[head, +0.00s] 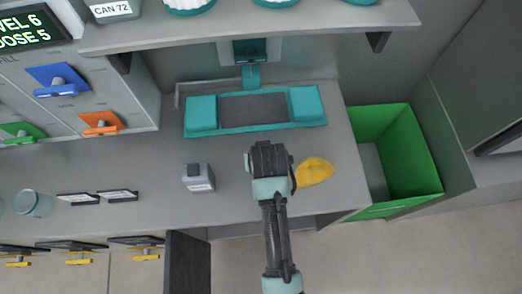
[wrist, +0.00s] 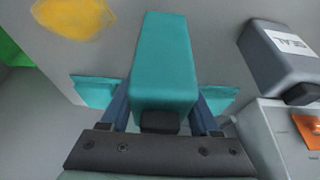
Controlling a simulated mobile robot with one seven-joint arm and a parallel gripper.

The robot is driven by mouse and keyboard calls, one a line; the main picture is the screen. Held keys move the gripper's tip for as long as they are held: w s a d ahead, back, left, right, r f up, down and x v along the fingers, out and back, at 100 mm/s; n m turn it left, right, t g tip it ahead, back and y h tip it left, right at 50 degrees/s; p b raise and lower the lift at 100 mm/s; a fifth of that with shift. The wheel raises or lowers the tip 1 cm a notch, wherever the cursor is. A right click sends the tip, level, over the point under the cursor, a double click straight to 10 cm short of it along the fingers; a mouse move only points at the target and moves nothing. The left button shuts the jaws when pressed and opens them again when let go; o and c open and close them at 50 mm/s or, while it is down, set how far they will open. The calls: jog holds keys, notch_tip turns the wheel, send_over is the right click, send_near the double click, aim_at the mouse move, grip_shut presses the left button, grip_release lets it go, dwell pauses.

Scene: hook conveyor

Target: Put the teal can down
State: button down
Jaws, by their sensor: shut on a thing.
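My gripper (head: 268,160) is over the grey counter, in front of the teal-padded station (head: 256,129). In the wrist view its blue fingers are closed on both sides of the teal can (wrist: 165,60), a boxy block with a dark cap at its near end. In the head view the can is hidden by my gripper and arm. I cannot tell whether the can touches the counter. Teal pads of the station (wrist: 95,92) show beyond the fingers in the wrist view.
A yellow patch or lump (head: 315,171) lies right of my gripper. A grey can (head: 198,178) stands to the left, labelled SEAL in the wrist view (wrist: 285,55). A green open bin (head: 400,150) is at the right. The counter (head: 225,205) between grey can and gripper is bare.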

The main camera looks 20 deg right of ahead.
jog(key=shift+f, duration=2.05)
jog(key=shift+c, duration=0.6)
grip_release()
jog(key=shift+f, duration=0.2)
